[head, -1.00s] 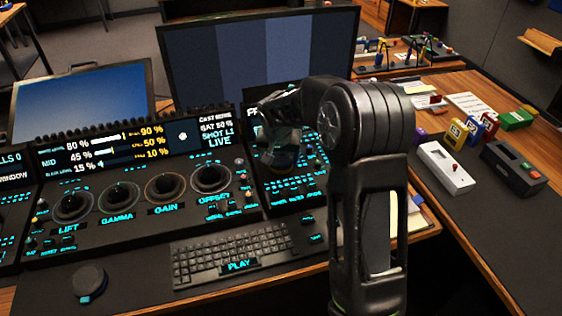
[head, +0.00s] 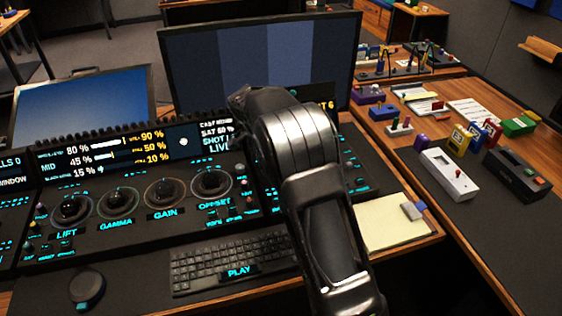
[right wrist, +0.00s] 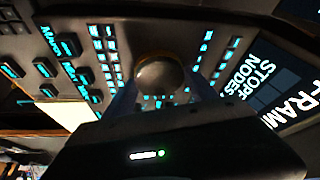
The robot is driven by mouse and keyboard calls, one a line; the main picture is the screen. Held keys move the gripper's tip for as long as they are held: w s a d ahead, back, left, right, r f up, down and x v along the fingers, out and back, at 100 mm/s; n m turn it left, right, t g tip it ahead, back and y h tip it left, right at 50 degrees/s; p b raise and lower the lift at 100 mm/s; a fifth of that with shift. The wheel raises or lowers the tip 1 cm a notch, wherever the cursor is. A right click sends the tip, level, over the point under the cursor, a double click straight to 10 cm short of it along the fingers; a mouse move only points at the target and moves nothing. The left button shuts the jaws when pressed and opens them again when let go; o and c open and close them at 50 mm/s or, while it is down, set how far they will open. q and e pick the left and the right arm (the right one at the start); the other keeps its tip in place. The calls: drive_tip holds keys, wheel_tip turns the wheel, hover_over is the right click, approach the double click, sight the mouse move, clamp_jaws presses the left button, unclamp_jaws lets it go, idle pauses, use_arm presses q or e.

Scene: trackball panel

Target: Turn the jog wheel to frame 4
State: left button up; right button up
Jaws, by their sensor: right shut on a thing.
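The jog wheel shows in the right wrist view as a round, shiny grey-brown knob (right wrist: 160,72) on the lit panel. My right gripper (right wrist: 163,98) is at this knob and shut on it; its dark body covers the lower half of that view and hides the wheel's base. In the head view my right arm hides the gripper and the wheel. A panel display (right wrist: 275,92) with white lettering, partly reading FRAME, is at the right of the wrist view. In the head view a yellow 6 shows on the display (head: 326,105) beside my arm. My left gripper is not in view.
A keyboard (head: 225,262) lies in front of the console, with a round black puck (head: 87,287) to its left. Ringed dials (head: 165,194) line the console. A notepad (head: 395,227) lies right of my arm. A white box (head: 447,171) and a black box (head: 517,174) stand further right.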

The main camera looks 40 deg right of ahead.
drive_tip(key=shift+m, duration=0.5)
drive_tip(key=o, duration=1.4)
drive_tip(key=shift+c, duration=0.2)
drive_tip(key=v, duration=0.7)
drive_tip(key=shift+w+a+r, duration=0.15)
drive_tip(key=shift+w+r, duration=0.05)
drive_tip(key=shift+r, duration=0.2)
